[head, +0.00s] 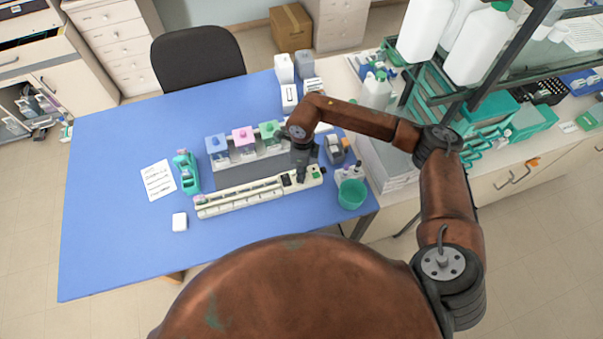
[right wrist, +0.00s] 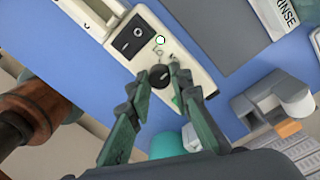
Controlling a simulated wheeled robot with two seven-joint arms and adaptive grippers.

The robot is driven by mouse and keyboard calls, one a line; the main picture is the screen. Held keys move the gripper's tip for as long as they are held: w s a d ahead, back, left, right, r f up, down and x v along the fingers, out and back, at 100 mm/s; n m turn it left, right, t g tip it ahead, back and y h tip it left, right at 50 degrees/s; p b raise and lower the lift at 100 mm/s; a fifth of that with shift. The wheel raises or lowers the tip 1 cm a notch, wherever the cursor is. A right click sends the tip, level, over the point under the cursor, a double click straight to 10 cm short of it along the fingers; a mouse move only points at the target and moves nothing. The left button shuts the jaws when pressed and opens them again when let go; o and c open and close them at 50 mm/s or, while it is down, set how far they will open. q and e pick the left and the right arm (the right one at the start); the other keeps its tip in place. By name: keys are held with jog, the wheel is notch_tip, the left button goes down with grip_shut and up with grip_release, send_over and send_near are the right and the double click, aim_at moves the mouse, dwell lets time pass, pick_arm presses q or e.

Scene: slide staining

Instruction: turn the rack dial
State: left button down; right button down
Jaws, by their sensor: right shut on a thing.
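The long cream rack (head: 245,199) lies along the front of the blue table. Its right end carries a control panel (right wrist: 143,57). The black round rack dial (right wrist: 159,76) shows on this panel in the right wrist view, with a black rocker switch (right wrist: 137,32) and a small white round spot (right wrist: 160,40) near it. My right gripper (right wrist: 163,84) has its two green-grey fingers on either side of the dial, shut on it. In the head view my right gripper (head: 302,176) comes down over the panel and hides the dial. My left gripper is not in view.
Staining jars with blue (head: 216,143), pink (head: 243,136) and green (head: 269,131) lids stand behind the rack. A teal cup (head: 351,194) stands to the right of the panel. A teal device (head: 187,172) and a paper sheet (head: 158,181) lie to the left. The table's left side is clear.

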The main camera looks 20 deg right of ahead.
jog(key=m, duration=0.5)
jog(key=shift+m+b, duration=0.3)
jog(key=shift+b, duration=0.1)
jog(key=m, duration=0.5)
jog(key=shift+t, duration=0.3)
jog(key=shift+m, duration=0.3)
jog(key=c, duration=1.7)
grip_release()
jog(key=shift+c, duration=0.2)
notch_tip(320, 180, up, 12)
jog(key=shift+d, duration=0.35)
